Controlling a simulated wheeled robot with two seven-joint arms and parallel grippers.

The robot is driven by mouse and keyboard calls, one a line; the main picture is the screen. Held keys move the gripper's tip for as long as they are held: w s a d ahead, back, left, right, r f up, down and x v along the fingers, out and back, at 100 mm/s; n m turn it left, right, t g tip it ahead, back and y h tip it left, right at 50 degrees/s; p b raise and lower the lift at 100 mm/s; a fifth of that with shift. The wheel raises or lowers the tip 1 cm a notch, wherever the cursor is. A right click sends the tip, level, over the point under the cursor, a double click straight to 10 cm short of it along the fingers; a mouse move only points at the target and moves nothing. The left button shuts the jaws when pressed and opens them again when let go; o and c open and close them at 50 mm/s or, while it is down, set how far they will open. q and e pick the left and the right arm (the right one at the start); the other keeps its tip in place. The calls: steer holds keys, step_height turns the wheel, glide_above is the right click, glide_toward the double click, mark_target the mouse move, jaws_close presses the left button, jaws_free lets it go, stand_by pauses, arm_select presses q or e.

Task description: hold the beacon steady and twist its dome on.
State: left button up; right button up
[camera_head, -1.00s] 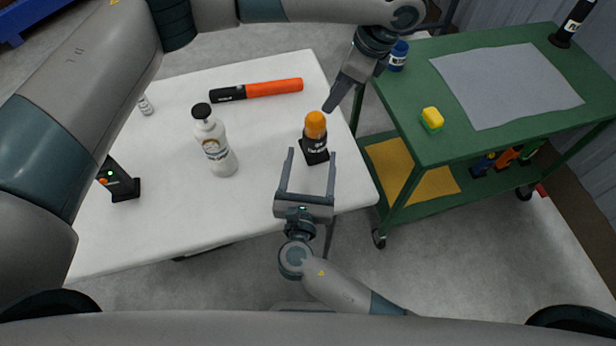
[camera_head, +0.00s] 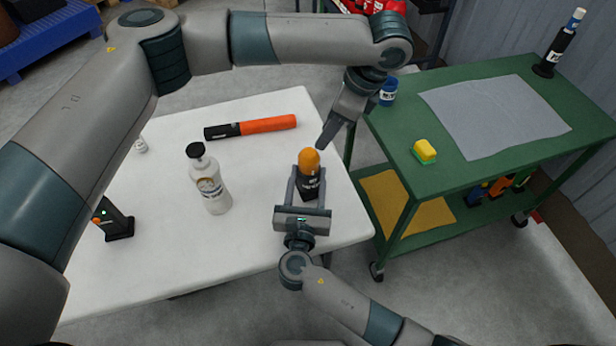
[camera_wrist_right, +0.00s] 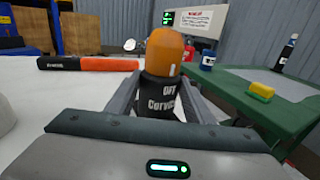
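The beacon has a black body (camera_head: 309,185) with white lettering and an orange dome (camera_head: 309,160) on top. It stands upright near the table's right edge. My right gripper (camera_head: 309,180) has its fingers on both sides of the body, apparently touching it. In the right wrist view the body (camera_wrist_right: 158,97) sits between the fingers, and the dome (camera_wrist_right: 163,52) rests on it, leaning slightly. I cannot tell whether its thread is engaged. My left gripper (camera_head: 322,146) points down just above and right of the dome, apparently apart from it. Its fingers show edge-on, so their opening is hidden.
The white table (camera_head: 255,230) also holds a white bottle (camera_head: 210,185), an orange-and-black baton (camera_head: 255,127) and a black device (camera_head: 115,222). A green cart (camera_head: 400,145) with a yellow-green sponge (camera_head: 425,152) stands close on the right. The table's front is clear.

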mark_target(309, 151)
steer(key=c, duration=0.5)
arm_select(q)
steer(key=o, duration=0.7)
steer(key=shift+o, duration=0.2)
steer(key=m, duration=0.2)
steer(key=a+m+h, duration=0.1)
steer(key=m, duration=0.1)
steer(key=a+m+g, duration=0.1)
steer(key=shift+w+r+m+h, duration=0.15)
steer(key=shift+w+m+h, duration=0.25)
steer(key=m, duration=0.2)
steer(key=a+m+h, duration=0.1)
steer(key=m, duration=0.1)
steer(key=r+m, duration=0.1)
steer(key=m, duration=0.1)
steer(key=shift+w+a+h, duration=0.4)
steer(key=shift+f, duration=0.15)
step_height(309, 151, down, 12)
steer(key=shift+a+r, duration=0.1)
steer(key=shift+c, duration=0.7)
steer(key=c, duration=0.9)
